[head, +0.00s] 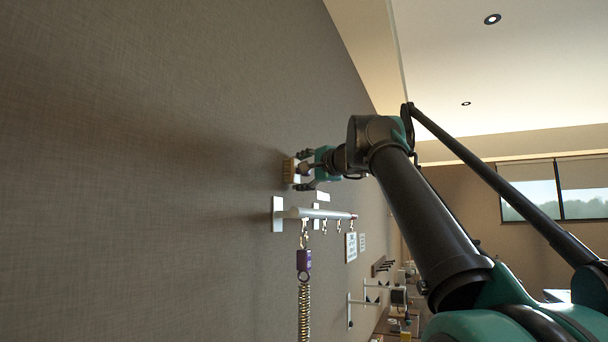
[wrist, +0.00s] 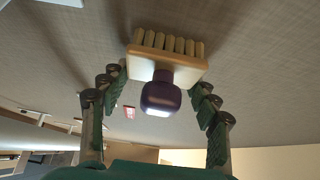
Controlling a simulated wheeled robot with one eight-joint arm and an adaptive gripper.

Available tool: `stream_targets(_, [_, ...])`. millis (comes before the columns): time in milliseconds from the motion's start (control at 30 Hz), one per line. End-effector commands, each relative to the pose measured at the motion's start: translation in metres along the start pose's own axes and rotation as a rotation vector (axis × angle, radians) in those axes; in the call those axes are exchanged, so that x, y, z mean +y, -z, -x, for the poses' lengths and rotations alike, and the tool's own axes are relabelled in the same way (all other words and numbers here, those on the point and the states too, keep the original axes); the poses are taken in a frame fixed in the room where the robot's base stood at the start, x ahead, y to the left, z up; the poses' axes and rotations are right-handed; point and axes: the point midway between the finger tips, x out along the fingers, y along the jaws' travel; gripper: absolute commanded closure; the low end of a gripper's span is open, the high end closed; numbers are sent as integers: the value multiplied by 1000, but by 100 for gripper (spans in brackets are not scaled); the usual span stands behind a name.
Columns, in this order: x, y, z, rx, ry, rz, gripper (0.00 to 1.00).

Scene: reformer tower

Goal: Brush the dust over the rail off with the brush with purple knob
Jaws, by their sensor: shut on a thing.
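The brush (head: 289,171) has a pale wooden block and light bristles. In the wrist view the brush block (wrist: 167,63) is between the fingertips, with its dark purple knob (wrist: 160,95) facing my palm and its bristles pointing away. My gripper (head: 305,168) is shut on the brush; it also shows in the wrist view (wrist: 158,90). It holds the brush close to the wall, above the rail. The white rail (head: 320,214) sticks out along the wall below my gripper. I cannot make out dust on the rail. Whether the bristles touch the wall is unclear.
Several hooks hang under the rail, one with a purple tag (head: 304,261) and a coiled spring (head: 304,310). Small signs (head: 351,246) are on the brown wall (head: 150,170) beyond. Brackets and equipment (head: 400,298) stand farther back. The wall to the left is bare.

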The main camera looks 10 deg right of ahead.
Motion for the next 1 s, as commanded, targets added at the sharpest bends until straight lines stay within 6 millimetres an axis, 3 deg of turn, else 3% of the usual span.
stream_targets(333, [0,1,4,-5,0,0,62])
stream_targets(1000, [0,32,50,-1,0,0,62])
